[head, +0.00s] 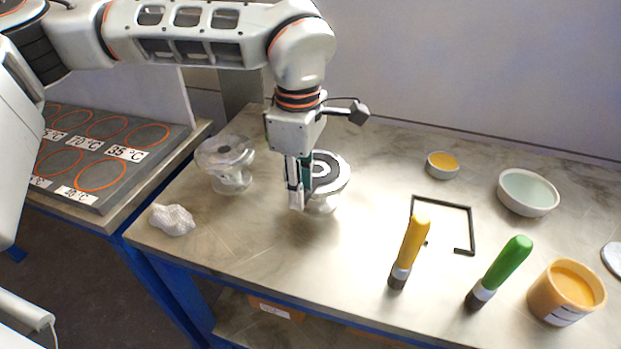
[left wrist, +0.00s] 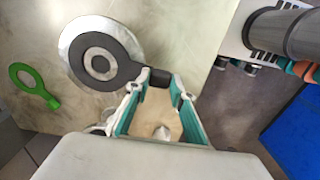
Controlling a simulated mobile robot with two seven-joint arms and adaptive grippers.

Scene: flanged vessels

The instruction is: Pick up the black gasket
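The black gasket (head: 324,171) is a flat ring lying on the white flange of a vessel (head: 341,184) on the table. In the left wrist view the gasket (left wrist: 122,69) shows whole, with a dark tab pointing right. My left gripper (head: 299,185) points down at the left side of this vessel. In the left wrist view its teal-padded fingers (left wrist: 162,82) are apart, with the end of the tab between or just beyond the tips. I cannot tell whether they touch it. My right gripper is not in view.
A second, clear-looking vessel (head: 228,165) and a crumpled white lump (head: 172,219) stand to the left. A green ring with a handle (left wrist: 36,85) lies beyond the vessel. A yellow-handled tool (head: 411,245), a green-handled tool (head: 503,268), a black frame (head: 442,202), bowls (head: 527,193) and an orange jar (head: 565,292) occupy the right.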

